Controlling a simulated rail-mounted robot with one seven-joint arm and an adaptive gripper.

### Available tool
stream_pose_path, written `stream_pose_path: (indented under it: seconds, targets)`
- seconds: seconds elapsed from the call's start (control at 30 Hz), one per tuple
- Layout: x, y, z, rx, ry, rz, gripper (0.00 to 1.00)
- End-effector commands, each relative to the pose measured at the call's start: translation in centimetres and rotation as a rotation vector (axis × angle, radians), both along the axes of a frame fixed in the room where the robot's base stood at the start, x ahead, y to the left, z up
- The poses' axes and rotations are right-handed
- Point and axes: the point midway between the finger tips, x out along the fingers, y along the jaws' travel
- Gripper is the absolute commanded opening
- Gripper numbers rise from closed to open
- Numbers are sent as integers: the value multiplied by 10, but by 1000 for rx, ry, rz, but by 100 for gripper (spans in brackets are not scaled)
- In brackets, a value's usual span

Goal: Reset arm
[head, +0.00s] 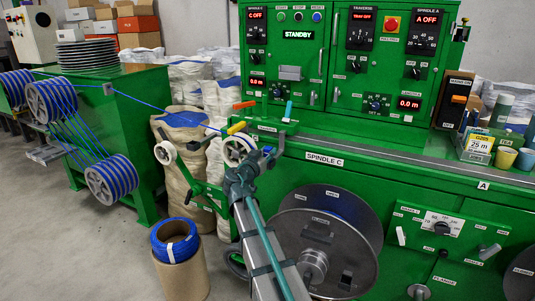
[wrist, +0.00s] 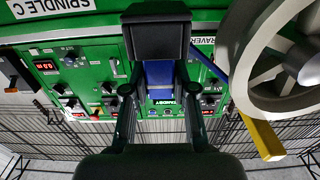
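My gripper (head: 243,172) is at the end of my arm, in front of the green machine and close to the white guide pulley (head: 237,149). In the wrist view the dark end of my gripper (wrist: 156,38) fills the upper middle, and its finger gap cannot be made out. A blue shape (wrist: 159,73) shows between the finger links; I cannot tell whether it is gripped. The blue cable (head: 160,106) runs from the left spools towards the pulley. A blue line beside my gripper shows in the wrist view (wrist: 209,65), near the large pale pulley (wrist: 265,55).
The green machine's control panel (head: 345,60) stands behind my gripper. A large metal reel (head: 310,235) is right of my arm. A blue coil (head: 174,241) sits on a cardboard tube (head: 182,277) at the lower left. Cups and small boxes stand on the right ledge. Grey floor is open at the left.

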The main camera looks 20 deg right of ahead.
Motion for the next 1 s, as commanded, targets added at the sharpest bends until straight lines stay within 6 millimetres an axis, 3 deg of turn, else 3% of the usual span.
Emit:
stream_pose_path:
  seconds: [0.03, 0.13, 0.17, 0.67, 1.0]
  targets:
    - [0, 0, 0, 0, 0, 0, 37]
    - [0, 0, 0, 0, 0, 0, 53]
    - [0, 0, 0, 0, 0, 0, 54]
    - [0, 1, 0, 0, 0, 0, 54]
    - [-11, 13, -2, -1, 0, 1, 54]
